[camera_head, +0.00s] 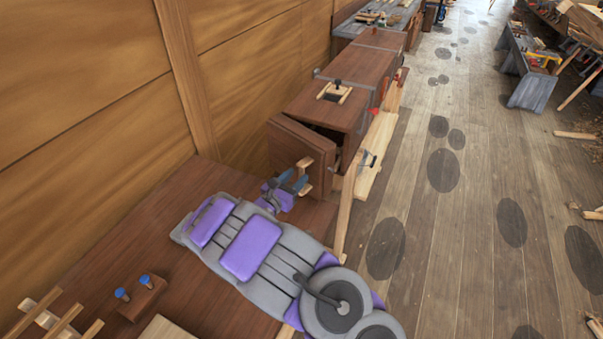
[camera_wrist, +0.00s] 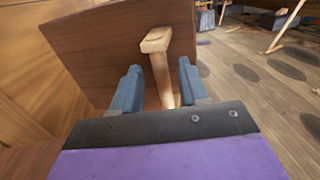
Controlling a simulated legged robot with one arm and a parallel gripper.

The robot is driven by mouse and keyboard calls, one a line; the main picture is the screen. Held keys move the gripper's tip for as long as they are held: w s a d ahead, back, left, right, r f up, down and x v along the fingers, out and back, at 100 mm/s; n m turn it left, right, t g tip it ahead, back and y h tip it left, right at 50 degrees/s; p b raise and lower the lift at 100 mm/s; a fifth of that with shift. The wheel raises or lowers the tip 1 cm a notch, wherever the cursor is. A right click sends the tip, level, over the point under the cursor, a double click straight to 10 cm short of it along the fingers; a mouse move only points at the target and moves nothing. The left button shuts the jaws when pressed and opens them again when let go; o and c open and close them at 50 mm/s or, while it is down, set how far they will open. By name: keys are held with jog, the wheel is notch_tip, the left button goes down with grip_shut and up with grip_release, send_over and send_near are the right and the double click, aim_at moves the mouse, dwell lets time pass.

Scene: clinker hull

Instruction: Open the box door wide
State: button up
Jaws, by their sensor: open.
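The box (camera_head: 330,103) is dark brown wood and stands against the wooden wall. Its door (camera_head: 290,146) is ajar, with a dark gap between its right edge and the box. The door also fills the upper middle of the wrist view (camera_wrist: 112,50). A pale wooden handle (camera_head: 305,163) sticks out from the door. My gripper (camera_head: 293,181) is at the handle. In the wrist view, my gripper's blue-grey fingers (camera_wrist: 160,80) are apart, with the handle (camera_wrist: 158,44) running between them. I cannot tell whether either finger touches it.
A small wooden block with two blue-topped pegs (camera_head: 137,294) sits at lower left on the brown surface. Pale planks (camera_head: 376,150) lie along the box's right side. The plank floor (camera_head: 470,210) at right is mostly clear. A grey bench (camera_head: 533,82) stands farther off.

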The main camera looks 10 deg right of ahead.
aim_at(300, 173)
jog(key=shift+x, duration=2)
grip_shut()
jog(key=shift+a, duration=0.1)
